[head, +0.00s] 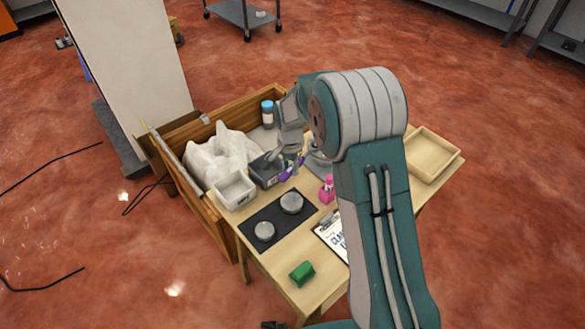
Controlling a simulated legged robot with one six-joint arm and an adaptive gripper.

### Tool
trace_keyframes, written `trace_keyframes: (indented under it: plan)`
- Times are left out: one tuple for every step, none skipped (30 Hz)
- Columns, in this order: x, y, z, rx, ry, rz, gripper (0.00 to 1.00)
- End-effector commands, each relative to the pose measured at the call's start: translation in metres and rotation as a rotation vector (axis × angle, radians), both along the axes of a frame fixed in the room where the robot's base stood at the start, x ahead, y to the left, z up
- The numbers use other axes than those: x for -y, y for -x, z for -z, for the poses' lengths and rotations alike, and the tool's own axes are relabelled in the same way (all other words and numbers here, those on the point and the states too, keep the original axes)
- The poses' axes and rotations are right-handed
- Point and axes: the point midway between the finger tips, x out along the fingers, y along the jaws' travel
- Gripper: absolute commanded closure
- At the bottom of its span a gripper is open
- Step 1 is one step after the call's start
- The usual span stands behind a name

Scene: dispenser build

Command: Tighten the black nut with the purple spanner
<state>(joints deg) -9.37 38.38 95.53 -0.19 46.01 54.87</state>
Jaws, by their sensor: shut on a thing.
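The purple spanner (293,171) shows as a small purple strip just below my gripper (285,160), near the middle of the table. My gripper points down and is shut on the spanner, though the grip itself is small and partly covered by my arm. A dark box-like block (263,171) stands right beside the spanner, on its left. I cannot make out the black nut. Whether the spanner touches the nut or the block is too small to tell.
On the table (325,285) are a white bin (235,190), a black mat (277,222) with two round grey pieces, a pink bottle (327,189), a clipboard (331,240), a green block (302,272) and a wooden tray (433,154).

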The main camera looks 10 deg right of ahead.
Motion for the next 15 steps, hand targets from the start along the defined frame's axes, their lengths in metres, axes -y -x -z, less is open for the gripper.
trace_keyframes:
  plan:
    - [-0.0015, -0.0011, -0.0009, 0.004, -0.002, 0.002, 1.00]
    - [-0.0016, -0.0011, -0.0009, 0.004, -0.002, 0.003, 1.00]
    - [-0.0015, -0.0011, -0.0009, 0.004, -0.002, 0.002, 1.00]
    - [-0.0015, -0.0011, -0.0009, 0.004, -0.002, 0.002, 1.00]
    - [-0.0016, -0.0010, -0.0009, 0.004, -0.002, 0.002, 1.00]
    - [-0.0015, -0.0009, -0.0009, 0.004, -0.002, 0.002, 1.00]
    - [-0.0015, -0.0009, -0.0010, 0.004, -0.002, 0.002, 1.00]
    - [-0.0016, -0.0010, -0.0009, 0.004, -0.002, 0.002, 1.00]
    - [-0.0018, -0.0014, -0.0009, 0.004, -0.002, 0.005, 1.00]
    - [-0.0022, -0.0018, -0.0009, 0.004, -0.002, 0.010, 1.00]
    - [-0.0027, -0.0025, -0.0008, 0.004, -0.002, 0.016, 1.00]
    - [-0.0036, -0.0035, -0.0007, 0.004, -0.002, 0.027, 1.00]
    - [-0.0042, -0.0044, -0.0007, 0.004, -0.002, 0.035, 1.00]
    - [-0.0048, -0.0052, -0.0007, 0.004, -0.002, 0.043, 1.00]
    - [-0.0058, -0.0064, -0.0006, 0.004, -0.002, 0.055, 1.00]
